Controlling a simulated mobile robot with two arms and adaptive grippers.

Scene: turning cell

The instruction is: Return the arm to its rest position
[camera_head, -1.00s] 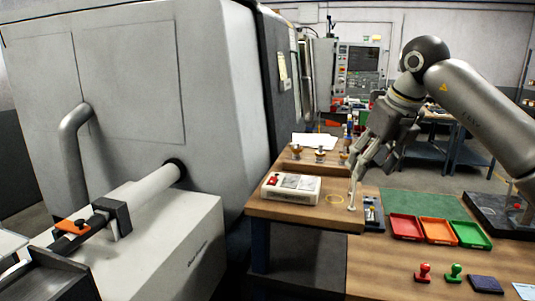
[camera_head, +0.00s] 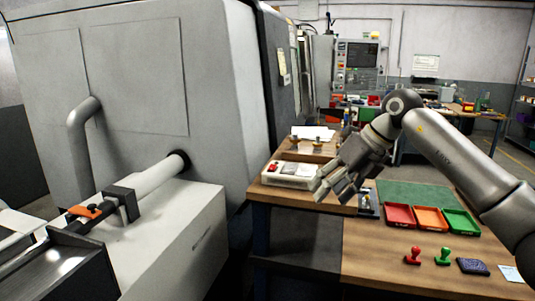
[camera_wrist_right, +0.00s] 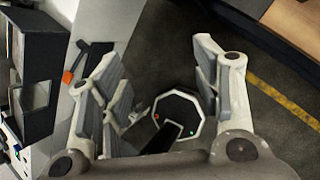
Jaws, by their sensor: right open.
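My right arm (camera_head: 465,160) comes in from the right in the head view, bent at the elbow. Its gripper (camera_head: 326,194) is open and empty, hanging above the front edge of the wooden bench, with its fingers pointing down and left. In the right wrist view the two spread fingers of the gripper (camera_wrist_right: 157,62) have nothing between them, and floor shows below. The gripper hides part of the bench top behind it. My left gripper is not in view.
The wooden bench (camera_head: 390,262) carries a white box (camera_head: 285,172), red (camera_head: 399,215), orange (camera_head: 430,218) and green trays (camera_head: 461,222), two stamps and a dark pad (camera_head: 473,266). The large grey machine (camera_head: 140,80) fills the left. Yellow-striped floor (camera_wrist_right: 282,100) shows in the wrist view.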

